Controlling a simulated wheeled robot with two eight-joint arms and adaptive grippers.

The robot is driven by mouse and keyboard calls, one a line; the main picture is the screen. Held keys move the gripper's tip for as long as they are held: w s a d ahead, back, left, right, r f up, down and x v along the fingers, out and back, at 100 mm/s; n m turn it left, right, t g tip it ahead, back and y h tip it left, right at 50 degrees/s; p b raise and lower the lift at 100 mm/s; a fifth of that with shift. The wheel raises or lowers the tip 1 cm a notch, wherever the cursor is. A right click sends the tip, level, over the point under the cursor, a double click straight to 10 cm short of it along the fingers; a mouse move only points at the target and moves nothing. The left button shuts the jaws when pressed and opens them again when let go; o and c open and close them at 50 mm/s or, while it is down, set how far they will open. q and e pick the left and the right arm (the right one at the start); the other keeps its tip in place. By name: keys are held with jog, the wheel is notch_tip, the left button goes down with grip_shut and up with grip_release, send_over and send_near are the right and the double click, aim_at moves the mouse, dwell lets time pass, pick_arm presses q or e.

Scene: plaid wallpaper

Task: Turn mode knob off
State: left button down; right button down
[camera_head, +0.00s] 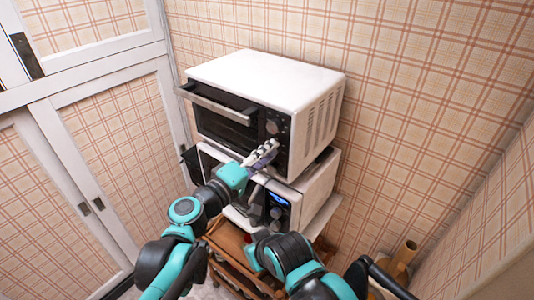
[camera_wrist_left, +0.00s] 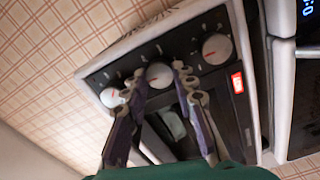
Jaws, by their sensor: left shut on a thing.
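The white toaster oven (camera_head: 262,80) stands on top of a microwave, with its dark control panel facing me. In the left wrist view, the panel carries three white knobs in a row: an outer knob (camera_wrist_left: 112,97), a middle knob (camera_wrist_left: 158,73) and another outer knob (camera_wrist_left: 216,48) nearest the microwave. My left gripper (camera_head: 266,150) is at this panel and hides its lower part in the head view. In the left wrist view, its fingertips (camera_wrist_left: 159,76) close on both sides of the middle knob. The mode label is not readable. My right gripper does not show.
A microwave (camera_head: 317,187) with a lit blue display sits below the toaster oven, on a wooden cart (camera_head: 226,240). A red light (camera_wrist_left: 237,82) glows on the panel. A plaid wall rises behind, and white-framed cabinet doors (camera_head: 95,215) stand on the left.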

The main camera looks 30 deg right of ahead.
pick_arm(q)
jog(key=shift+n, duration=0.4)
jog(key=c, duration=1.2)
grip_release()
jog(key=v, duration=1.2)
jog(key=shift+w+f, duration=0.1)
